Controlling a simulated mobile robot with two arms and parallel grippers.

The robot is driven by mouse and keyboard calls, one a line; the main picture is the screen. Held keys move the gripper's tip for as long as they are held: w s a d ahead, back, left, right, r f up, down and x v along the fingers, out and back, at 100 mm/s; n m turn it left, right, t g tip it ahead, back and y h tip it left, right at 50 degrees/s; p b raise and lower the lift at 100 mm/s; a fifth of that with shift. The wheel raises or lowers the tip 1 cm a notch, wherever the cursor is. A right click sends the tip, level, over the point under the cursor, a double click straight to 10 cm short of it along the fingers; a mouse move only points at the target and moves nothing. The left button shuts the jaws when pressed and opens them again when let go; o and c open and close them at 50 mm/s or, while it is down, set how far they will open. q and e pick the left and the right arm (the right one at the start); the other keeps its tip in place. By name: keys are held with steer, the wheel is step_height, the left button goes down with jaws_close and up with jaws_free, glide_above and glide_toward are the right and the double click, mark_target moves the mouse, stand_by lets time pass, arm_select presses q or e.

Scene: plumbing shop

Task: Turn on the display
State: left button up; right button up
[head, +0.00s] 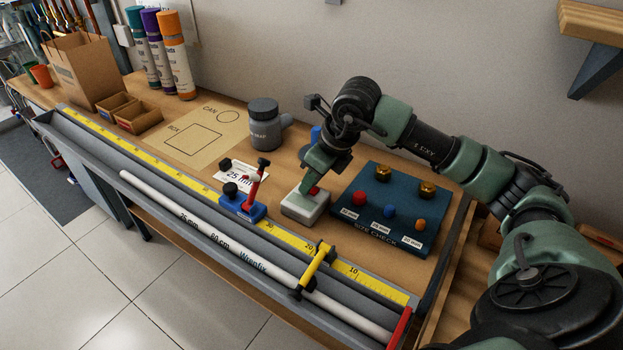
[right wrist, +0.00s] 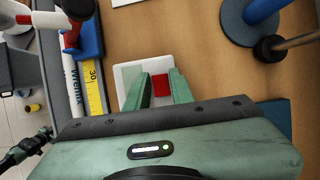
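A small white box (head: 304,207) with a red button (head: 314,190) on top sits on the wooden bench. My right gripper (head: 308,185) points down at it, its tips close above or beside the button. In the right wrist view my right gripper (right wrist: 162,75) has two green fingers apart, with the red button (right wrist: 160,86) showing in the gap between them. The white box (right wrist: 124,77) shows around them. I cannot tell whether the fingers touch the button. No lit screen can be made out.
A dark blue SIZE CHECK board (head: 386,224) with coloured knobs lies right of the box. A blue clamp with a red handle (head: 252,192) stands to its left. A grey jar (head: 264,122) is behind. A rail with a yellow ruler (head: 285,237) runs along the front edge.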

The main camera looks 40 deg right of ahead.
jaws_close()
steer(key=shift+r, duration=0.15)
steer(key=p, duration=0.2)
steer(key=g+p, duration=0.1)
steer(key=p, duration=0.1)
steer(key=shift+w+a+r+g+h, duration=0.15)
steer(key=shift+w+r+g+h, duration=0.15)
steer(key=shift+w+h, duration=0.1)
steer(key=shift+f+g, duration=0.2)
steer(key=shift+g, duration=0.1)
steer(key=shift+f, duration=0.25)
steer(key=o, duration=0.6)
jaws_free()
